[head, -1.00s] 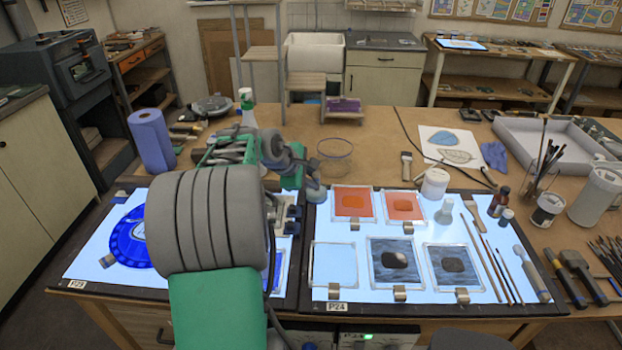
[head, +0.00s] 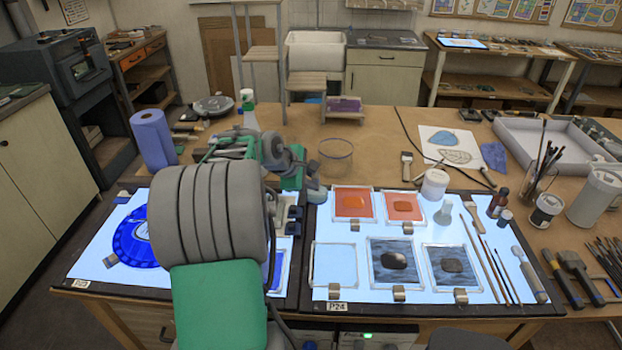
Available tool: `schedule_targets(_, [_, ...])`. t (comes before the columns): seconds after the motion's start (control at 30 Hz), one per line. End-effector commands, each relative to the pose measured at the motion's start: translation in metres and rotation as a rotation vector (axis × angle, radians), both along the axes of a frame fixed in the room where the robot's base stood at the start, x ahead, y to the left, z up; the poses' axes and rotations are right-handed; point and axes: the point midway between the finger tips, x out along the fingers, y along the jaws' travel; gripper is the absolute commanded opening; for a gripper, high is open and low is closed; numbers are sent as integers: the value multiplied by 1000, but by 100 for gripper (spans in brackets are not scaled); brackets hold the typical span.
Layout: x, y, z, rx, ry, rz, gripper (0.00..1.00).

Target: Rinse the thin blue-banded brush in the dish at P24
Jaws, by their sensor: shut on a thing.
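My gripper (head: 291,218) shows only in part, low beside my large grey arm joint, over the seam between the left light panel and the P24 panel. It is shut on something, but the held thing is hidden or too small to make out. Several thin brushes (head: 498,268) lie side by side on the right of the lit P24 panel (head: 411,297); no blue band can be told on them. A clear round glass dish (head: 336,157) stands on the bench behind P24. A small white pot (head: 435,183) stands at P24's back edge. I cannot tell which is the rinsing dish.
Framed glass pieces (head: 394,261) cover much of P24, with a small pale flask (head: 443,212) and dark bottles (head: 498,202) at the right. A brush jar (head: 540,182) and white tray (head: 522,139) stand further right. A spray bottle (head: 248,110) stands behind my arm.

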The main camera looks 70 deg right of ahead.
Motion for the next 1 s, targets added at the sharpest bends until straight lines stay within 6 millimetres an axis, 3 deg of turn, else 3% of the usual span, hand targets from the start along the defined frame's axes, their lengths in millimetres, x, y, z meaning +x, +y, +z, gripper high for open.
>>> schedule_targets(0.17, [-9, -2, 1, -2, 0, -2, 0])
schedule_targets(0.5, [4, 1, 1, -1, 0, 0, 0])
schedule_targets(0.83, [-9, -2, 1, 0, 0, -1, 0])
schedule_targets(1.0, [-4, -1, 1, -1, 0, 2, 0])
